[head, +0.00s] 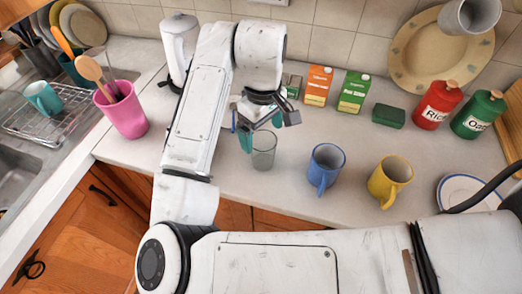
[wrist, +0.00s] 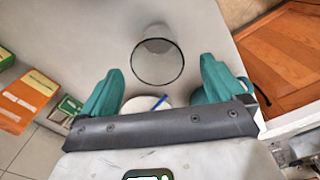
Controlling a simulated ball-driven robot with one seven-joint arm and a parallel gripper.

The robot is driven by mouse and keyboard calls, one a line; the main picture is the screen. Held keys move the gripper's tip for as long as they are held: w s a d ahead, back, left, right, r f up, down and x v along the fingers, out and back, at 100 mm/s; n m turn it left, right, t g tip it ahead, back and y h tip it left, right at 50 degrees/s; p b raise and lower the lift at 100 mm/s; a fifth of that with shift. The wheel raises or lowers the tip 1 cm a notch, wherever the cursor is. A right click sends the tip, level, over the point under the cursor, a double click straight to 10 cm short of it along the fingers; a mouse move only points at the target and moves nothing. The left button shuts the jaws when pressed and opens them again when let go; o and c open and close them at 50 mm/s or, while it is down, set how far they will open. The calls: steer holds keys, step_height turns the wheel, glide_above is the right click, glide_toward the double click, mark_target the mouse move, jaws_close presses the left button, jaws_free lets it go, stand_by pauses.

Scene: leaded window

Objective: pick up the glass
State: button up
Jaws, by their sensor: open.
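The glass (head: 264,152) is a clear, grey-tinted tumbler standing upright on the counter, left of the blue mug. In the wrist view the glass (wrist: 157,62) shows its round rim, just ahead of and between my two teal fingers. I cannot tell whether either finger touches the glass. In the head view the gripper hides part of the glass's upper edge.
A blue mug (head: 326,168) and a yellow mug (head: 390,181) stand to the right. Orange (head: 317,86) and green (head: 353,92) cartons stand behind. A pink pot (head: 122,112) with utensils is left. A white round item (wrist: 146,103) with a blue stripe lies partly hidden behind my gripper.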

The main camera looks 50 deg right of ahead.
mark_target(263, 142)
steer(key=shift+d+f+p, duration=0.2)
steer(key=shift+f+p, duration=0.4)
steer(key=shift+f, duration=2.7)
steer(key=shift+c, duration=0.4)
steer(key=c, duration=1.1)
steer(key=shift+r, duration=0.15)
steer(key=shift+r, duration=0.55)
steer(key=s+a+r+b, duration=0.2)
steer(key=s+a+r, duration=0.7)
steer(key=a+r, duration=0.1)
steer(key=shift+a+r, duration=0.4)
steer(key=shift+r, duration=0.45)
